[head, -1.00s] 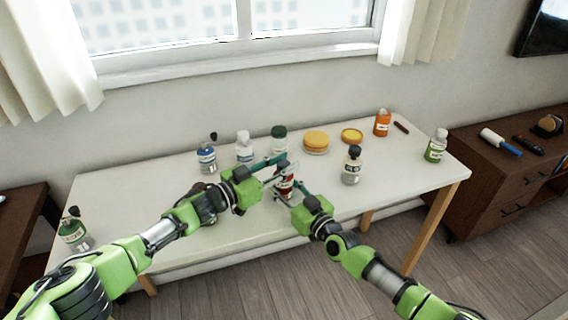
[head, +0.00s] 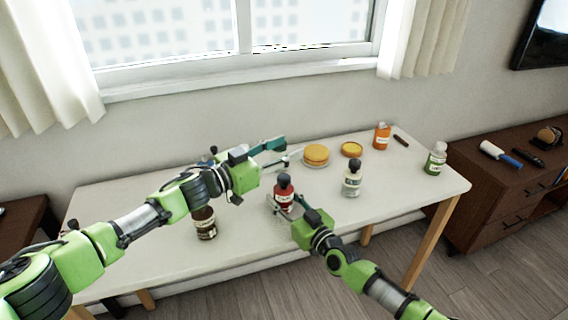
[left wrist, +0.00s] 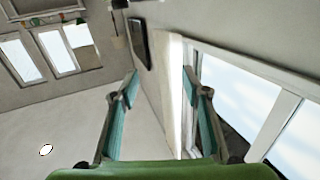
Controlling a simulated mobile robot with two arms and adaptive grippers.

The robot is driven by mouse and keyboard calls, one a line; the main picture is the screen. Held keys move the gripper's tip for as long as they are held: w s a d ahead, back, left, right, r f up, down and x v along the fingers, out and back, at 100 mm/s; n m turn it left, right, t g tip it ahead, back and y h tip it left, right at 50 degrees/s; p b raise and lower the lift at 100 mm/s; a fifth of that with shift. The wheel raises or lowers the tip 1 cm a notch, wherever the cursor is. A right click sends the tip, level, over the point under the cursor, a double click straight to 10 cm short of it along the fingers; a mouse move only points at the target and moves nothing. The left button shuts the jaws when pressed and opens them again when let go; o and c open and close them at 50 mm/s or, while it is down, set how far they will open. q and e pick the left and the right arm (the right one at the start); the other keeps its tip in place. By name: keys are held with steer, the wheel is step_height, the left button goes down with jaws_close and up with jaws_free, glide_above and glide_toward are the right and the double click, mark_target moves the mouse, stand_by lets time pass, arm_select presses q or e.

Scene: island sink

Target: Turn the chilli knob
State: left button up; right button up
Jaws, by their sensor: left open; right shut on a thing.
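A red bottle (head: 285,198), which I take for the chilli, stands upright on the white table. Its dark knob-like cap (head: 283,179) is on top, and the label is too small to read. My right gripper (head: 285,207) is shut on the red bottle, low on its body. My left gripper (head: 290,151) is open and empty, above and behind the bottle, apart from the cap.
A bottle with a black cap (head: 351,182) stands right of the red one. A dark brown bottle (head: 204,224) is front left, under my left arm. Burger-like buns (head: 316,154), a yellow-topped dish (head: 351,149), an orange bottle (head: 382,136) and a green bottle (head: 435,160) stand farther right.

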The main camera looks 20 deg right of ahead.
mark_target(280, 182)
arm_select(q)
steer(key=shift+r, duration=0.45)
steer(key=s+a+f+n+t+y, duration=0.3)
steer(key=s+a+f+n+t, duration=0.15)
steer(key=s+a+f, duration=0.45)
steer(key=shift+m, duration=0.45)
steer(key=x, duration=0.8)
steer(key=f+x, duration=0.1)
steer(key=x, duration=0.3)
steer(key=shift+w+a, duration=0.1)
steer(key=shift+w, duration=0.55)
steer(key=c, duration=1.2)
